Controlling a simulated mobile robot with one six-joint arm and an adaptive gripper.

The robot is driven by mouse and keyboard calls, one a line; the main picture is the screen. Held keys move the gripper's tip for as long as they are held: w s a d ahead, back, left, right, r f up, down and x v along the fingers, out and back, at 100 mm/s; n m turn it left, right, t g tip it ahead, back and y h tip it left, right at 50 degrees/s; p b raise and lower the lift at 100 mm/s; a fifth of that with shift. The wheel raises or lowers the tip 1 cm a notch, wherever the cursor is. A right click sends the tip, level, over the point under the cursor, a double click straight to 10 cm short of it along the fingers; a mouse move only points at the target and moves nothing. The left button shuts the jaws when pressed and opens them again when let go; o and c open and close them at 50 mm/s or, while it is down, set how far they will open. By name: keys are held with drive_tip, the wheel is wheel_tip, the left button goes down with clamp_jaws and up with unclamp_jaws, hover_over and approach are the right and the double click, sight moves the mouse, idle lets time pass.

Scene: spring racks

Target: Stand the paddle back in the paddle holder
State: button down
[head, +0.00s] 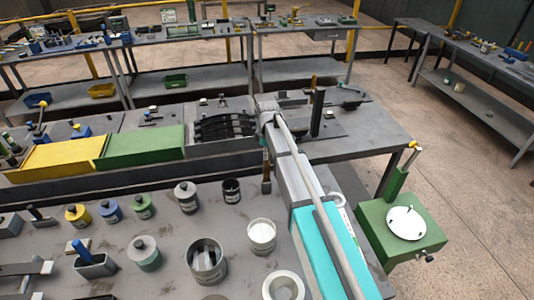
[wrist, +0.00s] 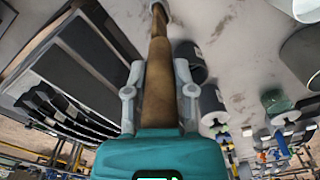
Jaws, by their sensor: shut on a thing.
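The paddle (wrist: 159,55) shows in the wrist view as a long brown shaft with a grey end at the top edge. My gripper (wrist: 158,98) has a finger on each side of the shaft and is shut on it. In the head view a brown upright piece (head: 266,172), apparently the paddle, shows just left of my arm above the bench; my fingers are hidden there. I cannot tell for sure which thing is the paddle holder.
Several lidded jars, a dark can (head: 231,191) and a white-filled cup (head: 262,236) crowd the near bench. Yellow (head: 52,155) and green (head: 140,147) panels stand behind. A green stand (head: 400,232) is at right.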

sight(266, 164)
drive_tip(key=shift+a+f+b, duration=0.1)
drive_tip(key=shift+f+b, duration=2.7)
drive_tip(key=shift+f, duration=0.05)
idle(1.1)
drive_tip(key=shift+c, duration=1.8)
unclamp_jaws()
drive_tip(key=o, duration=0.4)
drive_tip(key=shift+c, duration=0.2)
drive_tip(key=shift+r, duration=0.15)
drive_tip(key=shift+r+p, duration=3.4)
drive_tip(key=shift+p, duration=0.2)
drive_tip(key=shift+s, duration=0.1)
